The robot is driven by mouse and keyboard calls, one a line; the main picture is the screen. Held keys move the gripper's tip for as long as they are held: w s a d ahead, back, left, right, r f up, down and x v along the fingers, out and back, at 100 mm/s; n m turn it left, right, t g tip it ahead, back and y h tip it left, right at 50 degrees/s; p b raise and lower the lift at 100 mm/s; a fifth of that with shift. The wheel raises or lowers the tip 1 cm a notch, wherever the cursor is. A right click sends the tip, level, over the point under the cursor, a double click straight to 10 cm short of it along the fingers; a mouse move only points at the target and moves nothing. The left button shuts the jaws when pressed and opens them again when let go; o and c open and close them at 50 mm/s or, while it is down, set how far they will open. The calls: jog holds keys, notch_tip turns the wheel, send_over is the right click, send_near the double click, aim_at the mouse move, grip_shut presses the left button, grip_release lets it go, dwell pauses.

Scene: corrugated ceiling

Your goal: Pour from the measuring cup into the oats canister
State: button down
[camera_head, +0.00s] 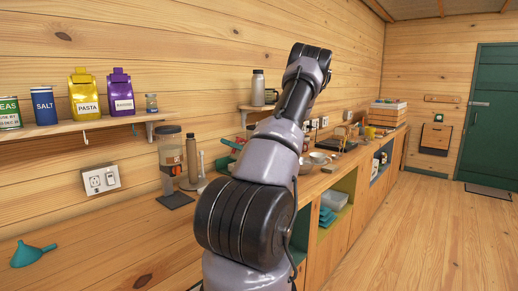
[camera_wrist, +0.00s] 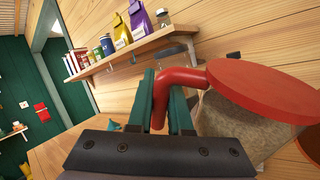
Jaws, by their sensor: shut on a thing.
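In the wrist view my gripper (camera_wrist: 163,98) is shut on the bent red handle of the measuring cup (camera_wrist: 268,84). The view is tilted, so I cannot tell how far the cup leans. A tall clear canister (camera_head: 170,151) with a grey lid and brownish contents stands by the wall in the head view. Its label is unreadable, so I cannot confirm it is the oats canister.
A wall shelf (camera_head: 100,124) holds a salt box (camera_head: 43,106), a pasta bag (camera_head: 84,96) and a purple bag (camera_head: 120,92). A grey bottle (camera_head: 192,158) stands right of the canister. A teal funnel (camera_head: 33,254) lies on the clear left counter.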

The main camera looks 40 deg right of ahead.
jog(key=shift+d+r+m+t, duration=0.7)
jog(key=shift+d+r+m, duration=0.15)
jog(key=shift+d+m, duration=0.05)
jog(key=shift+s+d+r+m+t+h, duration=0.1)
jog(key=shift+d+r+m+t+h, duration=0.45)
jog(key=shift+m, duration=0.35)
jog(key=shift+w+d+r+m+t+h, duration=0.1)
jog(key=shift+d+r+m+t+h, duration=0.2)
jog(key=shift+r+m+t, duration=0.5)
jog(key=shift+s+d+r+m+t+h, duration=0.1)
jog(key=shift+d+r+m+t+h, duration=0.35)
jog(key=shift+m, duration=0.55)
jog(key=shift+d+r+m+t+h, duration=0.4)
jog(key=shift+m+h, duration=0.25)
jog(key=shift+m, duration=0.3)
jog(key=shift+d+r+m+t+h, duration=0.4)
jog(key=shift+m+h, duration=0.2)
jog(key=shift+m, duration=0.3)
jog(key=shift+d+r+m+t+h, duration=0.35)
jog(key=shift+m+h, duration=0.3)
jog(key=shift+m, duration=0.3)
jog(key=shift+s+d+r+m+t+h+p, duration=0.1)
jog(key=shift+d+r+m+t+h+p, duration=0.2)
jog(key=shift+d+m+h, duration=0.55)
jog(key=shift+d+r+m+t+h+p, duration=0.15)
jog(key=shift+d+r+m+t+h, duration=0.1)
jog(key=shift+d+m+h, duration=0.55)
